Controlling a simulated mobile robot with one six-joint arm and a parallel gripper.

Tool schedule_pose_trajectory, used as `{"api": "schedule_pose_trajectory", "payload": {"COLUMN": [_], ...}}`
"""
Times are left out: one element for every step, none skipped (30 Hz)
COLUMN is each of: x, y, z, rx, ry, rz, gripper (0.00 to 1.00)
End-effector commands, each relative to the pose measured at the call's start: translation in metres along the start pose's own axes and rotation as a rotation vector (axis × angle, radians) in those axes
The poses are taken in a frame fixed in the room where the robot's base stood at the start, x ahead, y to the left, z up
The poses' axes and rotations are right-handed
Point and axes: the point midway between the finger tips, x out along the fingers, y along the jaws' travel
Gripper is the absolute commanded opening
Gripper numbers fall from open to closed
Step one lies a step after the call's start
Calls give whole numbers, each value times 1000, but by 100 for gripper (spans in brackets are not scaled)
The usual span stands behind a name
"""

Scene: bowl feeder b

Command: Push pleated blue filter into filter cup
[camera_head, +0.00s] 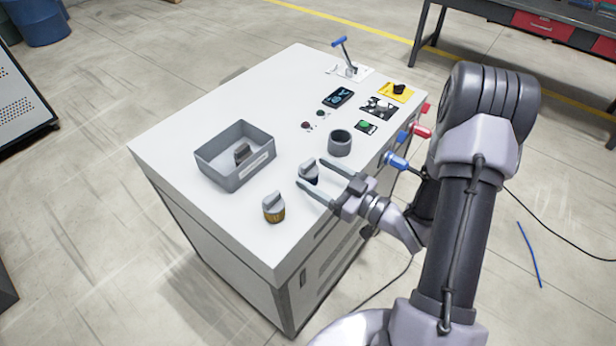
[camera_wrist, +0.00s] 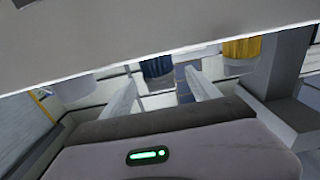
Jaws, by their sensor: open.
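The pleated blue filter (camera_head: 309,180), with a grey knobbed cap, stands upright on the white bench top. My gripper (camera_head: 311,173) is open, with its two fingertips to either side of the filter. In the wrist view the blue filter (camera_wrist: 157,67) shows just ahead, between the open fingers of my gripper (camera_wrist: 161,76); I cannot tell whether they touch it. The filter cup (camera_head: 341,145) is a dark grey, open-topped round cup farther back on the bench, apart from the filter. The inside bottom of the cup is hidden.
An orange-yellow pleated filter (camera_head: 274,214) stands near the front edge; it also shows in the wrist view (camera_wrist: 242,48). A grey bin (camera_head: 223,177) holds another capped part. Buttons, a lever (camera_head: 343,55) and coloured knobs line the back and right.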

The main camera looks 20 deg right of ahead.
Motion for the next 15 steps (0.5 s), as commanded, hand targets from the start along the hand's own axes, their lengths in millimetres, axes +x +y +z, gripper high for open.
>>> {"api": "schedule_pose_trajectory", "payload": {"x": [6,8,12,16,21,30,36,43,50,54,58,61,62,63,63], "y": [0,0,0,0,0,-1,-1,-1,-1,0,0,0,0,0,0], "z": [1,1,0,1,1,1,1,1,0,0,0,-1,-1,-2,-2], "rx": [-1,0,0,-1,-3,-3,-3,-3,-3,-2,-2,0,0,1,1], "ry": [0,0,0,0,1,1,1,2,0,0,0,0,0,0,-1], "rz": [-2,-1,-1,-1,-2,-3,-3,-4,-2,-2,-1,0,0,1,2], "gripper": [70,70,70,70,70,70,70,70,70,70,70,70,70,70,70]}}
